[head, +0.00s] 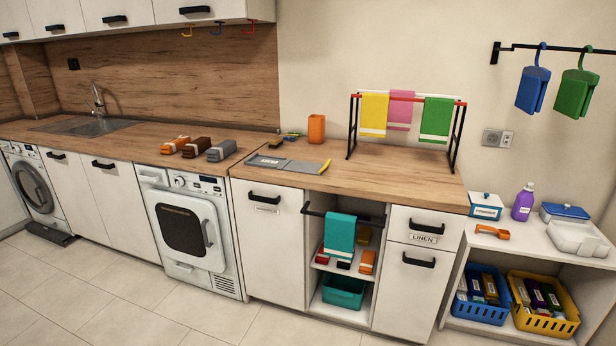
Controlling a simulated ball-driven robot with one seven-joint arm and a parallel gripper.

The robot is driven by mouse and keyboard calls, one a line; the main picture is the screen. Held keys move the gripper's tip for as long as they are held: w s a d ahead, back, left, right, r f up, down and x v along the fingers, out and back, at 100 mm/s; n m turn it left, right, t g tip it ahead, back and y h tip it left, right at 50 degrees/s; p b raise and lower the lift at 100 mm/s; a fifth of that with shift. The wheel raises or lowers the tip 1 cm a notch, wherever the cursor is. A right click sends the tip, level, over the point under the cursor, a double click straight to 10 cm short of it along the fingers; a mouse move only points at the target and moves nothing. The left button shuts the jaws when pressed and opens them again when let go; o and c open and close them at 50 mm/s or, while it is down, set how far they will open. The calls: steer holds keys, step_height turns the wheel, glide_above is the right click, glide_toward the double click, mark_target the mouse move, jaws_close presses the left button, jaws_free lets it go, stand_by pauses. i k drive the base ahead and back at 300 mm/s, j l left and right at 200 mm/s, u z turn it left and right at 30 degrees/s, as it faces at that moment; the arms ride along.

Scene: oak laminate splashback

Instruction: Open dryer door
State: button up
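The dryer (197,275) is a white front-loading machine under the oak worktop, left of centre in the head view. Its squarish door (182,230) has a dark window and looks shut, flush with the front. A grey vertical handle (208,233) stands on the door's right side. A control panel with a knob and small display runs along the top. My gripper and arm are not in view, and nothing hides the dryer's front.
A washing machine (35,187) with a round door stands at far left, a dark mat (48,233) before it. White cabinets (112,200) flank the dryer. The tiled floor (110,290) before the dryer is clear. An open shelf with baskets stands at right.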

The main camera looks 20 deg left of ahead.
mark_target(186, 228)
steer(key=i+u, duration=0.35)
steer(key=i, duration=0.15)
steer(key=i+u, duration=0.35)
steer(key=i, duration=0.15)
steer(key=i+l+u, duration=0.15)
steer(key=i+u, duration=0.2)
steer(key=i+j+u, duration=0.1)
steer(key=i+u, duration=0.15)
steer(key=i, duration=0.3)
steer(key=i+u, duration=0.25)
steer(key=i, duration=0.25)
steer(key=i+j+z, duration=0.25)
steer(key=i, duration=0.25)
steer(key=i+j+z, duration=0.25)
steer(key=i, duration=0.25)
